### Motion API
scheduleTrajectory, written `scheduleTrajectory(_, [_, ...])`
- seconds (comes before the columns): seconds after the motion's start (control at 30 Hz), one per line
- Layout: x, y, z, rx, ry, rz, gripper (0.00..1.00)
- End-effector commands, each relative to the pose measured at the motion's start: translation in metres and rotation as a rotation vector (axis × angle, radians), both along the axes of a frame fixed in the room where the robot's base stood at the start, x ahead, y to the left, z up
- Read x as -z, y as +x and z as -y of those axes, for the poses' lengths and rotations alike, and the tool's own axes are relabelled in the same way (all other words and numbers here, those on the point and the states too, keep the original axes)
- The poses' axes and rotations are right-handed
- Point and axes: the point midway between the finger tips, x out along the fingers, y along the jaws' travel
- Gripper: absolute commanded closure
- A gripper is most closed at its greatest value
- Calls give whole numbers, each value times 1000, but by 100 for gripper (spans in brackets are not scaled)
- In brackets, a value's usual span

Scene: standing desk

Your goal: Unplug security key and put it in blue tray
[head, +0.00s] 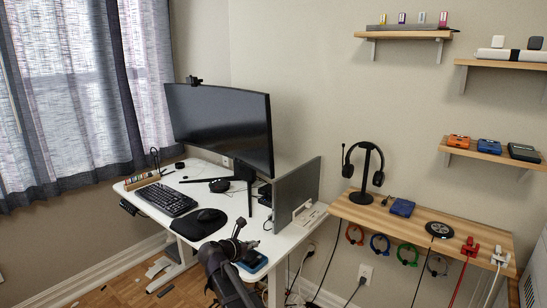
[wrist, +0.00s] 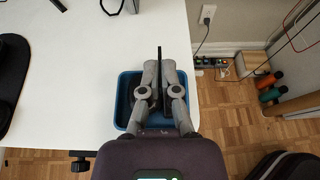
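The blue tray (head: 262,265) sits at the near right end of the white desk. In the wrist view its blue rim (wrist: 122,100) shows around my fingers, with the desk's edge close on its right. My gripper (wrist: 159,77) is over the tray, its fingers close together on a thin dark upright piece (wrist: 159,53) that sticks out past the fingertips. This piece looks like the security key seen edge-on; its faces are hidden. In the head view my gripper (head: 240,243) is at the tray's left, and the held piece is too small to make out. Much of the tray's inside is hidden.
A grey panel (head: 297,188) stands on the desk behind the tray. The mouse mat (head: 198,224), keyboard (head: 167,199) and monitor (head: 222,122) are farther left. A wooden shelf (head: 420,222) with hanging cables is to the right. Beyond the desk's right edge is open floor (wrist: 235,125).

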Motion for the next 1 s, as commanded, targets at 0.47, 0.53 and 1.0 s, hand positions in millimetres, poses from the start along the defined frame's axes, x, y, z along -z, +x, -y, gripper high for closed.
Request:
scheduleTrajectory(0.47, [0, 0, 1, 1, 0, 0, 51])
scheduleTrajectory(0.53, [0, 0, 1, 1, 0, 0, 51])
scheduleTrajectory(1.0, [0, 0, 1, 1, 0, 0, 51])
